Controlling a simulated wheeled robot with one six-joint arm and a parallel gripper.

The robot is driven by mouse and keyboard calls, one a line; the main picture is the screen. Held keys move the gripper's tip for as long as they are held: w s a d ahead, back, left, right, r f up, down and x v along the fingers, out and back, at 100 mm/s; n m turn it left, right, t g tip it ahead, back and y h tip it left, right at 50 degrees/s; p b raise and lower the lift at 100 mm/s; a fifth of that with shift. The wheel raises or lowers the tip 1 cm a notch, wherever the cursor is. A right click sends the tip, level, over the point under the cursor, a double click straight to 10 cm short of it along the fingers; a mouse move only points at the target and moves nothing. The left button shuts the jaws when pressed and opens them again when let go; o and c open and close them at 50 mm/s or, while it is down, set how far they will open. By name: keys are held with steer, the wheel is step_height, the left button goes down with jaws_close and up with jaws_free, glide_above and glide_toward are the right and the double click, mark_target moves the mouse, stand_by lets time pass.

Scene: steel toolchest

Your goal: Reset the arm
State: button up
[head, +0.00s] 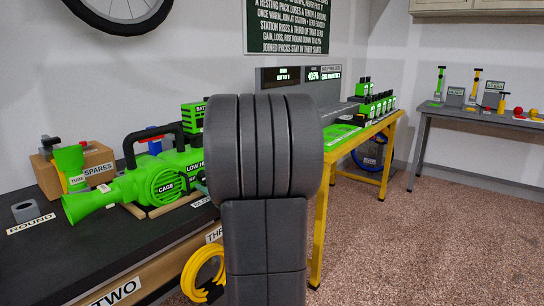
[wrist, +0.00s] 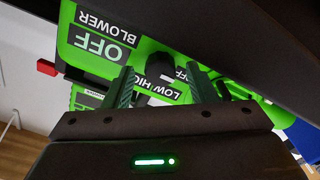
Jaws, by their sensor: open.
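In the wrist view my gripper (wrist: 163,78) is open, its two green-grey fingers spread apart with nothing seen held between them. Beyond the fingers is the green blower (wrist: 85,40), with upside-down labels reading OFF, BLOWER and LOW HIGH. A dark rounded knob (wrist: 160,66) shows between the fingertips; I cannot tell whether the fingers touch it. In the head view the green blower (head: 150,183) lies on the dark bench at left.
A yellow-legged table (head: 390,150) with green battery packs stands behind my arm. A grey bench (head: 470,115) stands at far right. The speckled floor (head: 440,240) at right is clear.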

steer(key=m+p, duration=0.4)
steer(key=m, duration=0.2)
steer(key=shift+r, duration=0.15)
steer(key=shift+f+m+p, duration=0.2)
steer(key=shift+m+p, duration=0.85)
steer(key=shift+m, duration=0.75)
steer(key=shift+s, duration=0.1)
